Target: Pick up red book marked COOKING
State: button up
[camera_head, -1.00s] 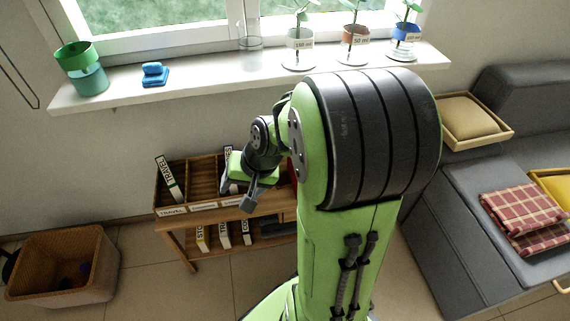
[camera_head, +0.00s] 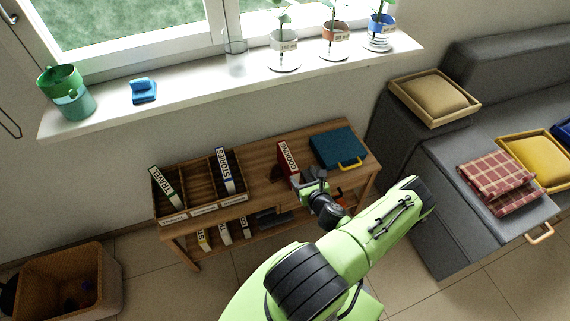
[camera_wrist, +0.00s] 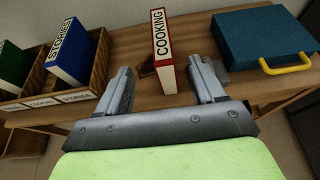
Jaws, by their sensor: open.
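The red book marked COOKING (camera_head: 286,163) stands upright on the wooden shelf top, between the book organizer and a teal case. In the wrist view the COOKING book (camera_wrist: 163,50) shows its white spine label facing me, ahead of my gripper and roughly between its fingers, nearer the right one. My gripper (camera_wrist: 163,82) is open and empty. In the head view my gripper (camera_head: 308,182) is at the front edge of the shelf, close to the book's lower front. Whether a finger touches the book I cannot tell.
A teal case (camera_head: 337,147) with a yellow handle lies right of the book, close to the right finger. A wooden organizer (camera_head: 201,195) with the TRAVEL (camera_head: 165,186) and STORIES (camera_head: 225,170) books is on the left. A dark object sits just left of the book.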

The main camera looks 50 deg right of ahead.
jog(key=b, duration=0.2)
send_near(289, 157)
jog(key=shift+f+x, duration=0.25)
jog(key=shift+x, duration=0.95)
jog(key=b+x, duration=0.2)
jog(key=x, duration=0.4)
jog(key=shift+r, duration=0.3)
grip_shut()
